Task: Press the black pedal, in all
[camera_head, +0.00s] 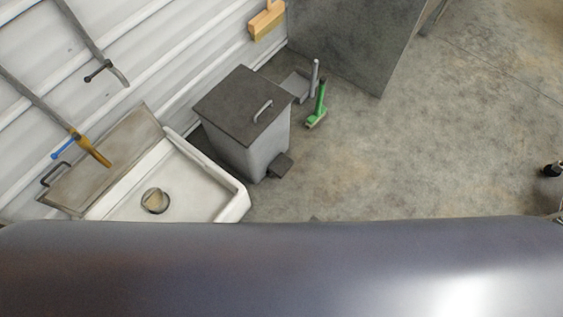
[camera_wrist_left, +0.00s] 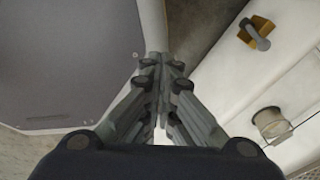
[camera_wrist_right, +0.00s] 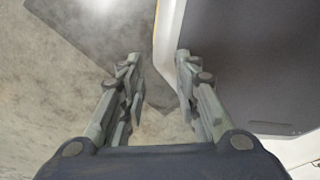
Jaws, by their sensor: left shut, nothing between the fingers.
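The black pedal (camera_head: 281,165) sticks out low at the front of a grey bin (camera_head: 250,151) in the head view. The bin has a dark lid (camera_head: 240,104) with a light handle, and the lid lies closed. Neither gripper shows in the head view. My left gripper (camera_wrist_left: 165,62) is shut and empty in the left wrist view, with the white sink to its right. My right gripper (camera_wrist_right: 158,56) is open and empty over the concrete floor. The pedal cannot be made out in either wrist view.
A white sink (camera_head: 237,207) with a round item (camera_head: 155,201) in it stands left of the bin. A dark panel (camera_head: 352,35) stands farther back.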

